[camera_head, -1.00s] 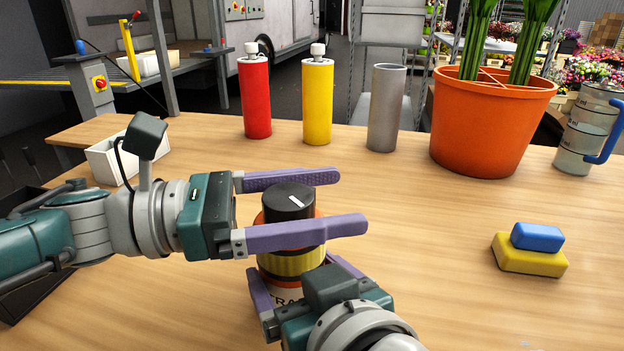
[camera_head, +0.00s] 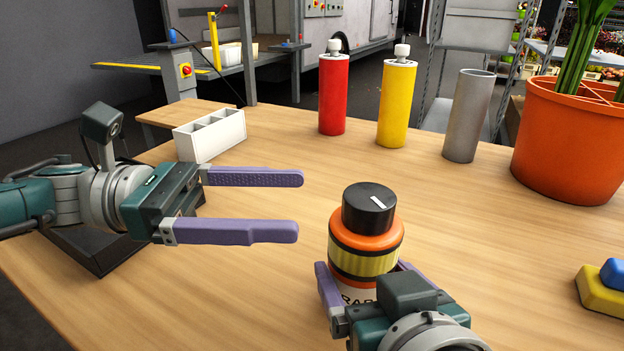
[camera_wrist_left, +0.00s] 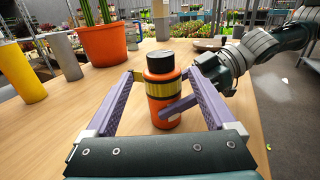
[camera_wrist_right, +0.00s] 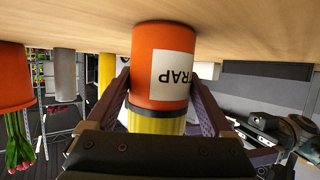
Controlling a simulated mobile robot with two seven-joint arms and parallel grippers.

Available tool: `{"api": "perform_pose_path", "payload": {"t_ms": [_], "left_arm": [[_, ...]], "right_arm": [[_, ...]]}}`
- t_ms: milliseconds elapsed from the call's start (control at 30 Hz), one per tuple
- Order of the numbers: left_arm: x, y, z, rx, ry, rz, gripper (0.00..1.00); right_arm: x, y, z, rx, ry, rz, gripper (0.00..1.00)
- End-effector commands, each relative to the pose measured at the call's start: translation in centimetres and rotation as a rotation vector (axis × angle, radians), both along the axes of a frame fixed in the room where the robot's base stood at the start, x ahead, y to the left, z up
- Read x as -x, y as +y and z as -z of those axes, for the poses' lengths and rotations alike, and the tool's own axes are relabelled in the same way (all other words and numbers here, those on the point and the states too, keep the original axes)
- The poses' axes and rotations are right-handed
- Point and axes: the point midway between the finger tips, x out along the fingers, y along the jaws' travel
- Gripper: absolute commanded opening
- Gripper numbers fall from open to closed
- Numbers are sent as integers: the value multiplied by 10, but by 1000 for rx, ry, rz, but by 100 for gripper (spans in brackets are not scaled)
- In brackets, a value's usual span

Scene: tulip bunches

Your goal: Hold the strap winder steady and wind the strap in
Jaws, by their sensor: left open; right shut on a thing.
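The strap winder (camera_head: 366,240) is an orange cylinder with a yellow strap band around its middle and a black knob (camera_head: 369,209) with a white mark on top. It stands upright on the table. My right gripper (camera_head: 362,280) is shut on its lower body; the right wrist view shows the fingers on both sides of the winder (camera_wrist_right: 162,60), with part of a "STRAP" label. My left gripper (camera_head: 300,205) is open and empty, left of the winder with a clear gap. In the left wrist view the winder (camera_wrist_left: 162,92) appears ahead, between the open fingers.
A red bottle (camera_head: 333,95), a yellow bottle (camera_head: 396,105) and a grey cylinder (camera_head: 467,115) stand at the back. An orange pot (camera_head: 570,145) is at right, sponges (camera_head: 603,290) at front right. A white divided box (camera_head: 209,136) stands behind my left gripper.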

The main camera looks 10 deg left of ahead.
Motion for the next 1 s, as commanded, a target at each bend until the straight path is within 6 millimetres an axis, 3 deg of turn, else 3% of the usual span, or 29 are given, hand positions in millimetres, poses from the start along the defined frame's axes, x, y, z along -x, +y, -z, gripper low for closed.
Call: {"api": "perform_pose_path", "payload": {"t_ms": [100,267,333,500,633,800,1000], "left_arm": [[0,0,0,0,0,0,89],[-2,3,5,-5,13,-35,72],[-7,10,12,-14,34,-96,72],[-25,51,38,-63,109,-383,72],[-22,75,52,-93,142,-586,72],[11,45,54,-72,137,-680,72],[60,-4,31,-18,79,-769,72]], "right_arm": [[1,0,2,0,4,0,4],[1,0,2,0,4,0,4],[1,0,2,0,4,0,4],[1,0,1,1,4,1,4],[1,0,1,1,4,1,4],[1,0,1,0,4,0,4],[1,0,1,1,4,1,4]]}}
